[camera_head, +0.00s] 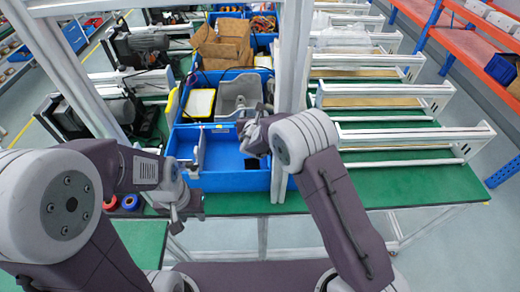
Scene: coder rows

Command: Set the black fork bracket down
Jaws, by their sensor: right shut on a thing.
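My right gripper (250,132) is over the blue bin (235,181) at the middle of the green bench. It is shut on a small dark piece, which looks like the black fork bracket; the jaws and wrist hide most of it. I cannot tell whether the piece touches anything below. A grey metal part (198,152) stands at the left side of the same bin. My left gripper (183,212) is low at the bench's front edge, left of the bin, apart from it. Its jaws are too small and dark to read.
Brown cardboard (222,45) lies farther back. An upright metal post (292,60) stands right of the bins. Red and blue rolls (129,202) lie at left.

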